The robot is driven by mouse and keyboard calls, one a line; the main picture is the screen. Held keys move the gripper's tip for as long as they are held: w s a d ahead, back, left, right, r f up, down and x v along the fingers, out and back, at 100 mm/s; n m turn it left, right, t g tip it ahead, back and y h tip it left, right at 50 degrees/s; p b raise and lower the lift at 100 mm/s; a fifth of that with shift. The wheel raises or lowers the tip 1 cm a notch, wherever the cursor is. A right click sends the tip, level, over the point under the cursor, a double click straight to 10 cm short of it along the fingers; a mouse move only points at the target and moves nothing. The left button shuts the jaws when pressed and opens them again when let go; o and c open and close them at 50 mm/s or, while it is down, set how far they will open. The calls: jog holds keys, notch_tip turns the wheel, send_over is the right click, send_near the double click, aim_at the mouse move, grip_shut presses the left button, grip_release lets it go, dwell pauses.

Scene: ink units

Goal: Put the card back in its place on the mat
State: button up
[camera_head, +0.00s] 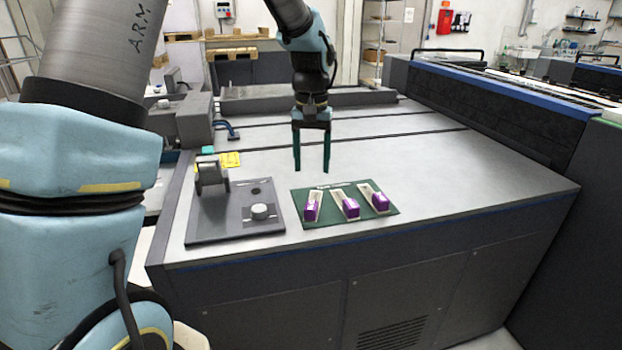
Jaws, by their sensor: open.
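A green mat (336,219) with a line of pale print along its far edge lies on the grey worktop. Three pale holders on it each carry a purple piece: left (311,212), middle (351,208) and right (380,200). I cannot tell from here whether any of these is the card. A yellow flat piece (230,160) lies farther back to the left; its print is too small to read. My gripper (312,170) points down with its two dark fingers apart and empty, above the worktop behind the mat, touching nothing.
A dark plate (236,226) left of the mat bears a grey upright device (211,177) and a round white knob (260,211). The worktop right of the mat is clear, up to a dark machine (480,105).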

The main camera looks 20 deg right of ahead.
jog(key=s+a+f+n, duration=0.1)
jog(key=s+a, duration=0.3)
jog(key=a, duration=1.1)
jog(key=s+a+n+t, duration=0.1)
jog(key=s+a+n, duration=0.2)
jog(key=a, duration=1.2)
jog(key=shift+s+a+f+n+t, duration=0.15)
jog(key=shift+s+f+n+t, duration=0.2)
jog(key=shift+s, duration=0.3)
